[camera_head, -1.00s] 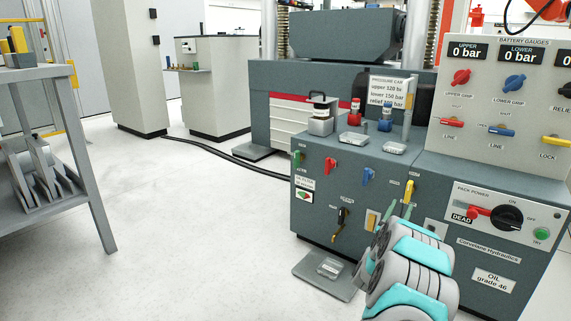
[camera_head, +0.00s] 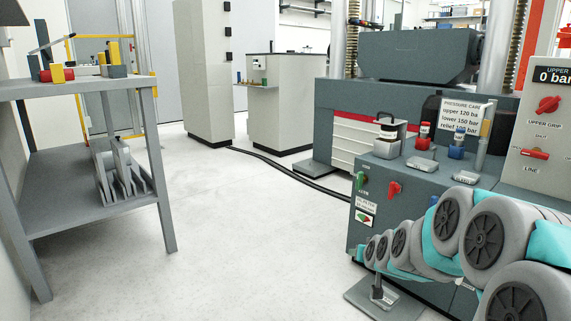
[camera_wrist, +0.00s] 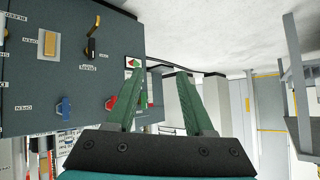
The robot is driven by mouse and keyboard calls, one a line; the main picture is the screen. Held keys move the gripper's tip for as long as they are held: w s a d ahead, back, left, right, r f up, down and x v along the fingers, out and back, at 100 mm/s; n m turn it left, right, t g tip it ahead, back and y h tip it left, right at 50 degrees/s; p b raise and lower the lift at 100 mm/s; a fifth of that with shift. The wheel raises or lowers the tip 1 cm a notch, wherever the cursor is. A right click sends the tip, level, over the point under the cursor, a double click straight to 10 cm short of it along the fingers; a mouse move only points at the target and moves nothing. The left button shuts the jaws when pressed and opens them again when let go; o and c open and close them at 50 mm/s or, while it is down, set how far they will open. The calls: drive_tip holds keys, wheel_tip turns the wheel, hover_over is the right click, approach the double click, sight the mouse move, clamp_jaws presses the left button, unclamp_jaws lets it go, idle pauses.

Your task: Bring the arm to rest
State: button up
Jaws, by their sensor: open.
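My arm (camera_head: 480,240), grey with turquoise bands, lies across the lower right of the head view, in front of the hydraulic power cabinet (camera_head: 353,237). My gripper (camera_wrist: 158,72) shows in the wrist view with its two green fingers spread apart and nothing between them. Its fingers overlap the view of the cabinet's front panel (camera_wrist: 30,80), which appears turned over. I cannot tell the distance between the fingertips and the panel. The gripper itself is not clearly visible in the head view.
A grey bench (camera_head: 95,208) with tools stands at the left. Open floor (camera_head: 250,230) lies between it and the cabinet. A black cable (camera_head: 290,177) crosses the floor behind. Bottles, trays and a sign (camera_head: 461,115) stand on the cabinet. A low plate (camera_head: 365,300) lies at its foot.

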drive_tip(key=s+a+n+g, duration=0.15)
drive_tip(key=s+g, duration=0.25)
drive_tip(key=s, duration=1.2)
drive_tip(key=s+a+g, duration=0.2)
drive_tip(key=s+g, duration=0.2)
drive_tip(key=s, duration=1.1)
drive_tip(key=s+a+n+g, duration=0.15)
drive_tip(key=s+g, duration=0.25)
drive_tip(key=s, duration=1.2)
wheel_tip(320, 180, up, 12)
drive_tip(key=m+p, duration=0.1)
drive_tip(key=p, duration=1.1)
drive_tip(key=shift+w+a+r, duration=0.2)
drive_tip(key=shift+a+r, duration=0.05)
drive_tip(key=shift+a, duration=0.15)
